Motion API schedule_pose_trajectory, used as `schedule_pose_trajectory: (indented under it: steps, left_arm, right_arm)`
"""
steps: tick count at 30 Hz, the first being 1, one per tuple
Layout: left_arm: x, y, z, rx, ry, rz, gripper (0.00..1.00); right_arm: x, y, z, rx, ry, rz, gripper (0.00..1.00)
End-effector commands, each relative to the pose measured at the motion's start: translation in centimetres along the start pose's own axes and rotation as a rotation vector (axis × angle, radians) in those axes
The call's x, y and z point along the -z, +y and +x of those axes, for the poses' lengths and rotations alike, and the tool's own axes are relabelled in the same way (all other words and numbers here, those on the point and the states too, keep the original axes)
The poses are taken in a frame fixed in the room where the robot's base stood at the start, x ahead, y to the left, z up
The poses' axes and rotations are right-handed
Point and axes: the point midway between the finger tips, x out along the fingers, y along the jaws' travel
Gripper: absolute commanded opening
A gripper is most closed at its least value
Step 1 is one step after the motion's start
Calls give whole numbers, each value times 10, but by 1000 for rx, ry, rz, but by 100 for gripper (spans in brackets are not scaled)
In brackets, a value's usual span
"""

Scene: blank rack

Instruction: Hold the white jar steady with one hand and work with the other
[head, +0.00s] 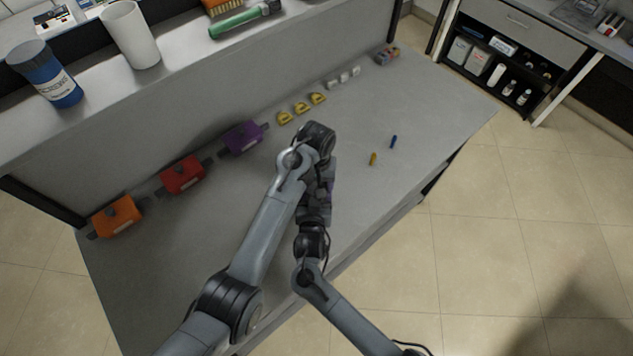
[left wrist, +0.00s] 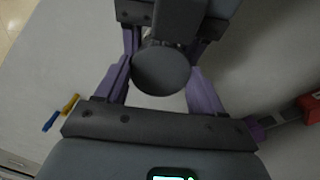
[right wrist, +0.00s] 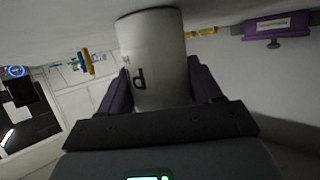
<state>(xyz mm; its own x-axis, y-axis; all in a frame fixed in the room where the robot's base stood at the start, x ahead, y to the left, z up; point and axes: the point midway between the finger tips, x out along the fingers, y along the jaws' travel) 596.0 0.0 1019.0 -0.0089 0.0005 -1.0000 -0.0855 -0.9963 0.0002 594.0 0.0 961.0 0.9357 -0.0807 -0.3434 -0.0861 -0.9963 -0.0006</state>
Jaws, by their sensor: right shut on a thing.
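The white jar (right wrist: 152,70) shows in the right wrist view, upside down in that picture, with a dark letter on its side. My right gripper (right wrist: 160,85) is shut on its body, one purple finger on each side. In the left wrist view a dark grey round lid (left wrist: 161,70) is seen from above. My left gripper (left wrist: 160,85) has its purple fingers spread on either side of the lid; they look open, with no clear contact. In the head view my arms hide the jar, with my left gripper above my right gripper.
Yellow (head: 373,159) and blue (head: 393,142) small pieces lie on the bench to the right. Orange (head: 117,216), red (head: 182,175) and purple (head: 243,138) bins line the back, with yellow pieces (head: 301,108) beyond. A raised shelf (head: 190,58) holds a blue bottle (head: 45,75).

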Motion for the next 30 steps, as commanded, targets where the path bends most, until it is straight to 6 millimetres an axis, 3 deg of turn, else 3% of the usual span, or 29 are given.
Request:
schedule_pose_trajectory:
  steps: [1,6,12,16,17,21,30]
  left_arm:
    - [0,0,0,0,0,0,58]
    - [0,0,0,-1,0,0,32]
    - [0,1,-1,-1,0,168,30]
    - [0,1,-1,-1,1,154,30]
    - [0,1,-1,-1,1,154,68]
    - [0,1,0,-1,1,153,90]
    - [0,0,-1,0,1,152,92]
  right_arm:
    - [0,0,0,1,0,0,0]
    - [0,0,0,1,0,-1,0]
    - [0,-1,0,2,0,-1,0]
    - [0,-1,0,2,0,-1,0]
    - [0,-1,0,2,0,-1,0]
    - [0,-1,0,2,0,-1,0]
    - [0,-1,0,1,0,0,0]
